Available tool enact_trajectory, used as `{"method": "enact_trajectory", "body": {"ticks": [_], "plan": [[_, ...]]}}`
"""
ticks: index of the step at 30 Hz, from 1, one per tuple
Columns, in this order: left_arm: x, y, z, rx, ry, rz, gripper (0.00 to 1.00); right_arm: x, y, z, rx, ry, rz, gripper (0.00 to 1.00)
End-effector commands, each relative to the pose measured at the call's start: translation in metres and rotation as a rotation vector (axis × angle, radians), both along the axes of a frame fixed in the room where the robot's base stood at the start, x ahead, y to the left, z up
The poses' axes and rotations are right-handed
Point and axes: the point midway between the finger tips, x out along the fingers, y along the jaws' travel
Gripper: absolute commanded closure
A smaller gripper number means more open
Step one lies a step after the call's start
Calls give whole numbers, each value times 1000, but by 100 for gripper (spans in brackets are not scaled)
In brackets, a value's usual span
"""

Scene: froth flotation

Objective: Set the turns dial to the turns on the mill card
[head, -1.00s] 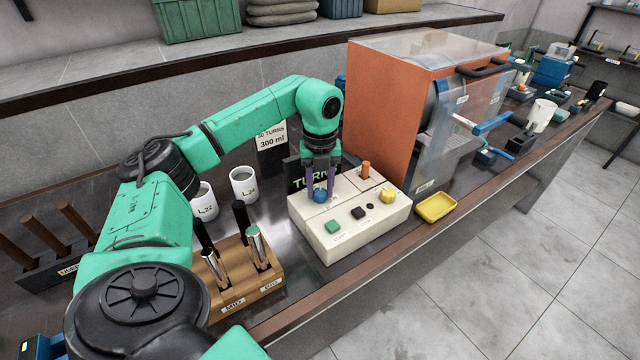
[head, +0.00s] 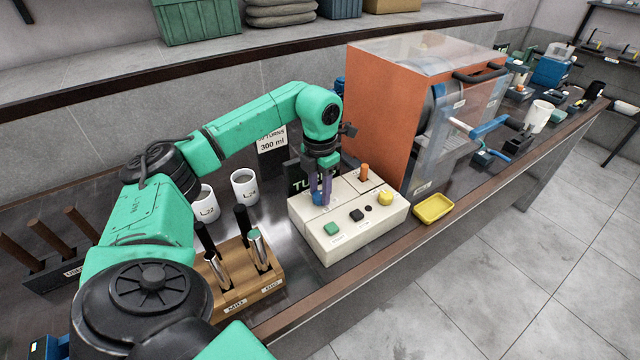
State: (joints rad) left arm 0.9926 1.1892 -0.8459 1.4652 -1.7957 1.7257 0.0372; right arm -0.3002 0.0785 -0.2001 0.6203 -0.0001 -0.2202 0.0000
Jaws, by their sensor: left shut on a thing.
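My left gripper (head: 321,192) points down over the back left of the cream control box (head: 345,240). It is shut on the blue dial (head: 317,198), which is mostly hidden by the fingers. The dark display (head: 298,182) behind the box shows only the letters "TU"; the rest is hidden by my wrist. My right gripper is not in view.
The box also carries a green button (head: 332,228), a black knob (head: 357,214), a yellow knob (head: 386,197) and an orange lever (head: 365,171). The orange mill housing (head: 380,115) stands behind right. A yellow tray (head: 434,208), two white mugs (head: 244,187) and a wooden tool block (head: 250,277) are nearby.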

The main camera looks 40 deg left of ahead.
Motion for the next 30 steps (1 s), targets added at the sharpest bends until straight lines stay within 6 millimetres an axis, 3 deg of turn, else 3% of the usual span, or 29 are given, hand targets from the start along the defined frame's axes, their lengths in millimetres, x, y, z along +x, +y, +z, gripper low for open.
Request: {"method": "enact_trajectory", "body": {"ticks": [30], "plan": [[2,1,3,2,-9,-959,100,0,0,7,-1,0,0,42]]}}
